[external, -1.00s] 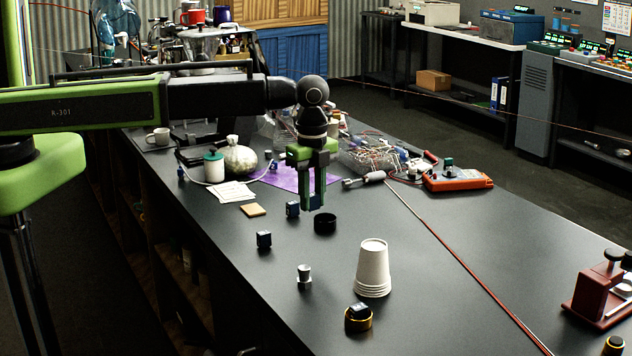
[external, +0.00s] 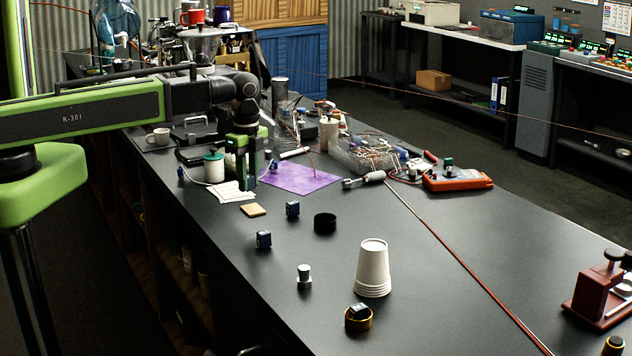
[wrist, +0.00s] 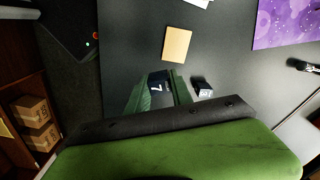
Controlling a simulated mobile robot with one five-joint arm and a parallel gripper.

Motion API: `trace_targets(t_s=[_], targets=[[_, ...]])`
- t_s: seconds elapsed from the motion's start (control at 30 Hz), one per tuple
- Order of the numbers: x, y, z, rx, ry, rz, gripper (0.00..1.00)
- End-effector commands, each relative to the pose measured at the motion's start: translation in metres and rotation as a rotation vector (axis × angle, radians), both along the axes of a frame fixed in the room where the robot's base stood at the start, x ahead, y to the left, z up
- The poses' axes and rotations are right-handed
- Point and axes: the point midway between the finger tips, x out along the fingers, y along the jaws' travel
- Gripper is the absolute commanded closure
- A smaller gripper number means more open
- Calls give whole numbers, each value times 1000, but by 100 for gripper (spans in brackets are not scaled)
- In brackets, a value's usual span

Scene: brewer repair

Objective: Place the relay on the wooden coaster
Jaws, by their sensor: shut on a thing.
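The wooden coaster (external: 253,210) is a small tan square lying flat on the dark bench near its left edge. It also shows in the wrist view (wrist: 177,44), clear and bare, beyond my fingertips. My gripper (external: 241,178) points down behind the coaster in the external view, beside the white papers. In the wrist view my gripper (wrist: 160,90) is shut on a small dark blue block with a white mark like a 7, which I take as the relay (wrist: 160,82). The relay is apart from the coaster. In the external view my fingers mostly hide it.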

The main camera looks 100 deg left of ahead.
Motion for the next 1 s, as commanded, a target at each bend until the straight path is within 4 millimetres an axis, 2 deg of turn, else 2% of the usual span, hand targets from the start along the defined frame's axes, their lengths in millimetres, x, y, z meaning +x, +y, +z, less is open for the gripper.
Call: trace_targets(t_s=[0.03,0.13,0.27,0.47,0.7,1.0], targets=[[-1,16,-17,0,0,4,100],[-6,35,-27,0,0,3,100],[-10,47,-31,0,0,0,100],[-11,48,-35,0,0,-1,100],[-11,48,-74,0,0,-1,100],[-11,48,-71,0,0,-1,100]])
